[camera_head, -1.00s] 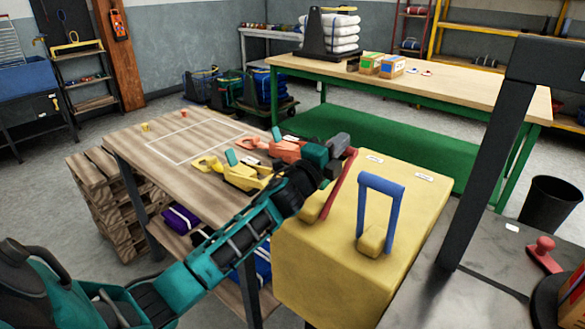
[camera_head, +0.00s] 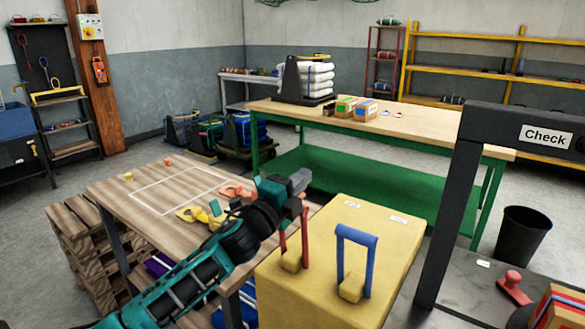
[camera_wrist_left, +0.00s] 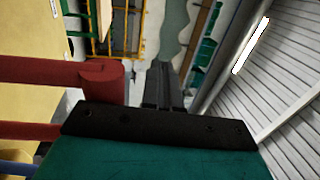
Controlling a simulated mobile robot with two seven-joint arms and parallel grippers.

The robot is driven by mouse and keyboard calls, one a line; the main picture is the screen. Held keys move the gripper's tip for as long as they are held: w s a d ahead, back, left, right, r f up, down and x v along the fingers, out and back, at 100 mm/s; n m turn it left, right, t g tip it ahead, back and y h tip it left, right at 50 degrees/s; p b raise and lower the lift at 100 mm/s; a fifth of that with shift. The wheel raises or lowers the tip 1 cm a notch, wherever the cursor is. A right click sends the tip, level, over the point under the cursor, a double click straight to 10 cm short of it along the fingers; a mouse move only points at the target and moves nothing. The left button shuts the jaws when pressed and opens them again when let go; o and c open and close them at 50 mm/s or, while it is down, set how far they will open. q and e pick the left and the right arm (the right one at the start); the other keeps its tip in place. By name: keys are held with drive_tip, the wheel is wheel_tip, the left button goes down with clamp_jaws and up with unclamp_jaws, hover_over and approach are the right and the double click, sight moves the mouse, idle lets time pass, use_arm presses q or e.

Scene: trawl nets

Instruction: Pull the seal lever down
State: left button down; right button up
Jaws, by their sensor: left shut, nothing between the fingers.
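A yellow box (camera_head: 330,295) carries a red lever (camera_head: 305,238) and a blue lever (camera_head: 357,236), each standing up from a yellow block. Small white labels lie behind them, too small to read, so I cannot tell which one is the seal lever. My left gripper (camera_head: 300,180) is shut and empty at the top of the red lever, hiding part of it. In the left wrist view the shut fingers (camera_wrist_left: 165,85) are right beside the red lever's bar (camera_wrist_left: 98,80); I cannot tell whether they touch. My right gripper is not in view.
A dark post with a "Check" sign (camera_head: 548,136) stands right of the box, near a red knob (camera_head: 513,283) on a grey surface. A wooden table (camera_head: 140,200) with yellow and orange items is at left. A green-framed bench (camera_head: 440,140) stands behind.

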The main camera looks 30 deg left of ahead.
use_arm(q)
drive_tip(key=s+r, duration=0.2)
drive_tip(key=shift+s+r, duration=0.4)
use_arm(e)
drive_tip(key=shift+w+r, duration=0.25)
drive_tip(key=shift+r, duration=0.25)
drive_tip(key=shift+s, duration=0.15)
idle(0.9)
